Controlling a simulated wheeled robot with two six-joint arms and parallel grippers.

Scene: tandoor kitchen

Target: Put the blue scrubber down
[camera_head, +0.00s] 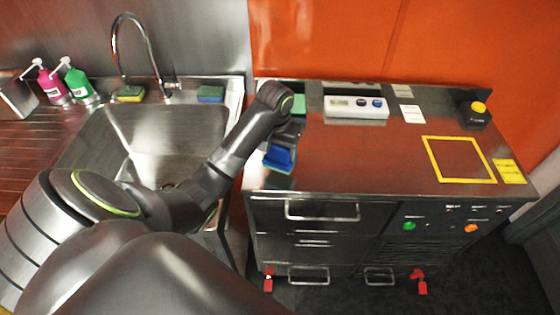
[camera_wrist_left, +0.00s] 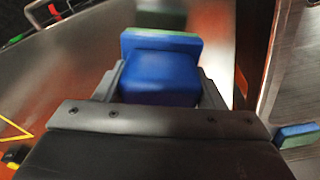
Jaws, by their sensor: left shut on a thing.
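My left gripper (camera_head: 283,143) is shut on the blue scrubber (camera_head: 279,157), near the left front edge of the steel-framed counter (camera_head: 370,165). In the left wrist view the scrubber's blue block (camera_wrist_left: 158,78) sits between the two fingers, with a wider blue part edged in green beyond it. I cannot tell whether the scrubber touches the counter top or hangs just above it. My arm hides part of the counter's left side. My right gripper is not in view.
A blue-and-green sponge (camera_head: 210,93) and a yellow-green one (camera_head: 130,93) lie behind the sink (camera_head: 150,135). The counter holds a white control box (camera_head: 355,107), a yellow square outline (camera_head: 460,180) and a yellow-topped button (camera_head: 476,113). Its middle is clear.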

